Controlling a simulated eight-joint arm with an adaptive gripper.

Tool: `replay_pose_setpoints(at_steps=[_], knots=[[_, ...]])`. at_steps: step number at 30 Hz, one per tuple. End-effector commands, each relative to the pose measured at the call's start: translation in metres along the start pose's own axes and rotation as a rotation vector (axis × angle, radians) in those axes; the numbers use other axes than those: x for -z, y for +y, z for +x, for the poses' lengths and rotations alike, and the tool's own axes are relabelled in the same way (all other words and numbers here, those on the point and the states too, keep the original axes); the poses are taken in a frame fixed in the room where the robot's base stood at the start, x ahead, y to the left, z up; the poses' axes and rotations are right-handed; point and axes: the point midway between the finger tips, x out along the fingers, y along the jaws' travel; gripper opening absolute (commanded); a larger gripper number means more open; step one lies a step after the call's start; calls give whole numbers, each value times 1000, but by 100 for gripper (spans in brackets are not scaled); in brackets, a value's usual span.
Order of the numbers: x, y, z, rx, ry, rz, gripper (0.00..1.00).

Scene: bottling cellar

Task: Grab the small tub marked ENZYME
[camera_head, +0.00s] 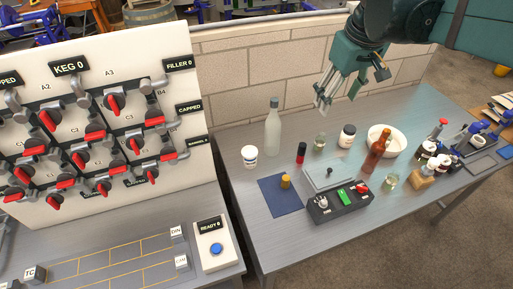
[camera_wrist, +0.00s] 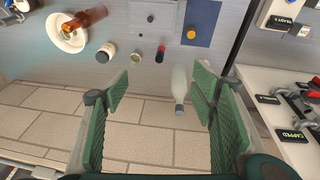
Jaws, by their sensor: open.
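A small white tub (camera_head: 250,156) with a dark label stands upright at the left of the bench, next to the frosted bottle. A second small jar (camera_head: 347,136), dark-bodied with a white lid and pale label, stands farther right; it also shows in the wrist view (camera_wrist: 105,52). The lettering on both is too small to read, so I cannot tell which says ENZYME. My gripper (camera_head: 338,95) is open and empty, high above the back of the bench, apart from both. In the wrist view its fingers (camera_wrist: 160,90) are spread; the white tub does not show there, perhaps behind the right finger.
A tall frosted bottle (camera_head: 272,130) stands beside the white tub. A blue mat (camera_head: 279,203) lies in front. A block wall (camera_head: 255,85) closes the back.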

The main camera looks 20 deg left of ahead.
Motion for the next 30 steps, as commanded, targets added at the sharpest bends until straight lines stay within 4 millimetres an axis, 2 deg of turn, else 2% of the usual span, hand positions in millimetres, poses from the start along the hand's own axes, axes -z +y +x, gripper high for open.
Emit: replay_pose_setpoints(at_steps=[3,15,24,30], knots=[[28,-13,8,17,-20,-58,57],[106,-65,41,72,-88,-249,57],[160,-114,71,113,-138,-393,57],[187,-145,90,135,-166,-473,57]])
